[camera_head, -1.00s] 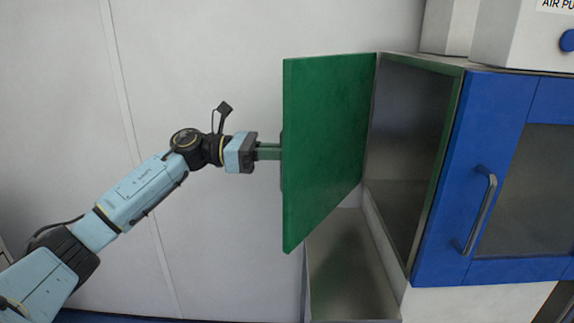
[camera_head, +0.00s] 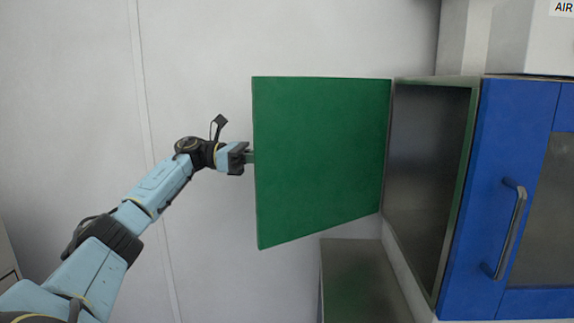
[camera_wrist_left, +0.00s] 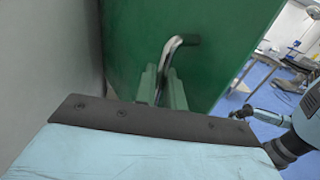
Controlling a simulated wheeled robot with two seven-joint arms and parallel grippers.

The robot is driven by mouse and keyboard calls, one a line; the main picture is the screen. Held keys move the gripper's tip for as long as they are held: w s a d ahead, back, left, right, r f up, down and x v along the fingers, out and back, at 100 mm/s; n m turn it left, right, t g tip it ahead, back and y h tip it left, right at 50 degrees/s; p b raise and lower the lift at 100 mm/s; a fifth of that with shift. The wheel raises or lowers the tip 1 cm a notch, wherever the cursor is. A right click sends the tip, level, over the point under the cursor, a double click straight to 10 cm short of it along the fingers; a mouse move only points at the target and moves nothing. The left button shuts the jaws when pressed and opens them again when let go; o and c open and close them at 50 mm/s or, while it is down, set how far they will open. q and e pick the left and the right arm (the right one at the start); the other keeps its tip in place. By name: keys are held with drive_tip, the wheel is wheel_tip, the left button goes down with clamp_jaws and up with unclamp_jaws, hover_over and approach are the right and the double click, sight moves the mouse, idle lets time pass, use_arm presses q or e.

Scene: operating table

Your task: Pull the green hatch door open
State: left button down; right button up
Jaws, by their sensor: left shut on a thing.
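The green hatch door (camera_head: 322,155) stands swung wide open on its right-hand hinge side, beside the open cabinet compartment (camera_head: 428,170). In the left wrist view the door (camera_wrist_left: 228,40) fills the upper middle, with a bent metal handle (camera_wrist_left: 172,58) on it. My left gripper (camera_head: 250,157) is at the door's far left edge, its fingertips hidden behind the door in the head view. In the left wrist view its green fingers (camera_wrist_left: 162,88) are closed around the handle. My right gripper is not clearly in view.
A blue cabinet door (camera_head: 488,190) with a metal handle (camera_head: 512,228) is right of the compartment. A metal ledge or box (camera_head: 365,285) lies below the green door. A white wall (camera_head: 195,70) is behind my left arm.

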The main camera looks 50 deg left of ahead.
use_arm(q)
drive_tip(key=shift+w+a, duration=0.2)
drive_tip(key=shift+a, duration=0.2)
use_arm(e)
drive_tip(key=shift+s+r, duration=0.15)
drive_tip(key=shift+r, duration=0.1)
use_arm(q)
drive_tip(key=c, duration=1.6)
unclamp_jaws()
drive_tip(key=shift+w, duration=0.1)
drive_tip(key=shift+c, duration=0.2)
